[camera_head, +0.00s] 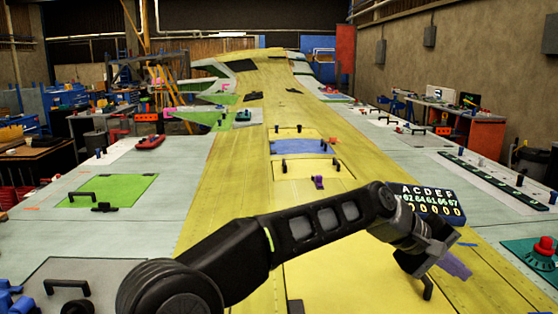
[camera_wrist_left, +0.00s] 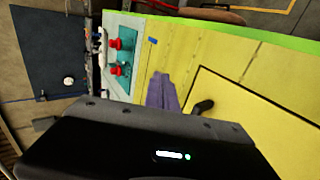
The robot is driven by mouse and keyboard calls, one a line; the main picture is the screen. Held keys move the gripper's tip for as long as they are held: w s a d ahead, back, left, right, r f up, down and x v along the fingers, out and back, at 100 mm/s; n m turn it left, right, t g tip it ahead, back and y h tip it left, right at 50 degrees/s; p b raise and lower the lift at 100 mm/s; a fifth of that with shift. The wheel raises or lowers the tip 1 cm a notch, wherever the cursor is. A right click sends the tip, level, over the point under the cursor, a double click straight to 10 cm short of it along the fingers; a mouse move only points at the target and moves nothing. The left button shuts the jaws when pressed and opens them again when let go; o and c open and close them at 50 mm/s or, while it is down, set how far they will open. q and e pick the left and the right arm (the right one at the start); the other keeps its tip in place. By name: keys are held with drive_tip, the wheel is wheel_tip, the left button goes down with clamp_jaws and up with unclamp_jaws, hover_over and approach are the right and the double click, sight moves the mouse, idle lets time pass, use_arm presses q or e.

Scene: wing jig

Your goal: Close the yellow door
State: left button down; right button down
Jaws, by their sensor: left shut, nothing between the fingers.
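The yellow door (camera_head: 350,270) is a large yellow panel set in the yellow wing, at the bottom middle of the head view. Its black handle (camera_head: 427,288) stands near its right side, just below my left gripper (camera_head: 428,258). In the left wrist view the door (camera_wrist_left: 245,125) has a dark seam along its edge, and the handle (camera_wrist_left: 203,107) shows past my gripper body. My left gripper is shut and empty; I cannot tell whether it touches the door. My forearm hides part of the door. My right gripper is out of view.
A dark box with yellow numbers (camera_head: 432,205) stands behind my left wrist. A smaller yellow panel (camera_head: 300,168) with a purple piece (camera_head: 318,182) lies farther up the wing. A red knob on a teal base (camera_head: 544,246) is at the right edge.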

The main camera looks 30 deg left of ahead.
use_arm(q)
drive_tip(key=shift+w+d+f, duration=0.1)
drive_tip(key=shift+w+f, duration=0.05)
drive_tip(key=shift+f, duration=0.6)
drive_tip(key=shift+w+d+f, duration=0.1)
drive_tip(key=shift+f, duration=0.65)
drive_tip(key=shift+r, duration=0.1)
drive_tip(key=shift+r+p, duration=0.45)
drive_tip(key=shift+r, duration=0.1)
wheel_tip(320, 180, up, 13)
drive_tip(key=p, duration=0.2)
drive_tip(key=shift+w+d+f+p, duration=0.15)
drive_tip(key=shift+w+d+p, duration=0.15)
drive_tip(key=shift+d+p, duration=0.15)
